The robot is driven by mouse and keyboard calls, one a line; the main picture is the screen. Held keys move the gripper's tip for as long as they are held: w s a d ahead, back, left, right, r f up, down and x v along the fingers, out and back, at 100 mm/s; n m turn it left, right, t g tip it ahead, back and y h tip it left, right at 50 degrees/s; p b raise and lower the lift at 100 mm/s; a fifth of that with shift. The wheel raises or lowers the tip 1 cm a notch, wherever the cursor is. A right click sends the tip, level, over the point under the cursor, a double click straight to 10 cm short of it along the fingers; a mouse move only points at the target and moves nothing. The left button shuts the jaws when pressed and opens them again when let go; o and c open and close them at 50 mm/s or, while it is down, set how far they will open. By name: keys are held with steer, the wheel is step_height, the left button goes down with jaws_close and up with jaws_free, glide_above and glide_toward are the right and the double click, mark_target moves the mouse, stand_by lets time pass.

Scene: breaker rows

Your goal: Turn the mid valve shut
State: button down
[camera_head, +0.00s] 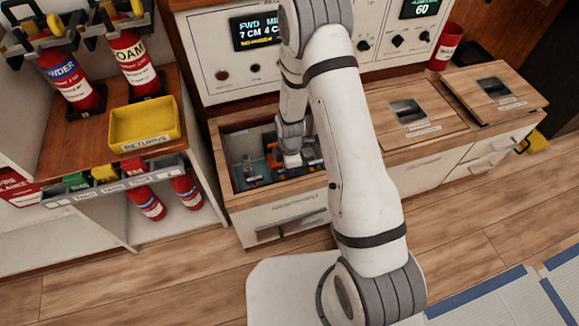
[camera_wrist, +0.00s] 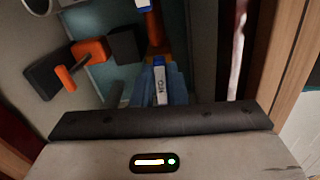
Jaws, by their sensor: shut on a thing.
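The mid valve (camera_wrist: 160,80) shows in the wrist view as a blue part with a white label that reads MID upside down. It sits directly in front of my gripper (camera_wrist: 165,98), which is shut on it. The fingertips are hard to make out against the blue. In the head view my gripper (camera_head: 292,161) reaches down into the open compartment (camera_head: 229,170) of the counter. The valve cannot be made out clearly there, as my arm and gripper cover part of it.
Orange and black fittings (camera_wrist: 90,52) lie to the left of the valve in the wrist view. The compartment walls are close around my gripper. A yellow returns tray (camera_head: 143,122) and red extinguishers (camera_head: 132,58) stand to the left. Lidded wooden bins (camera_head: 425,128) are on the right.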

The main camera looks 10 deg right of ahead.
steer(key=shift+n, duration=0.7)
steer(key=c, duration=1.4)
jaws_free()
steer(key=shift+c, duration=0.2)
steer(key=shift+r+p, duration=1.15)
steer(key=shift+r, duration=2.75)
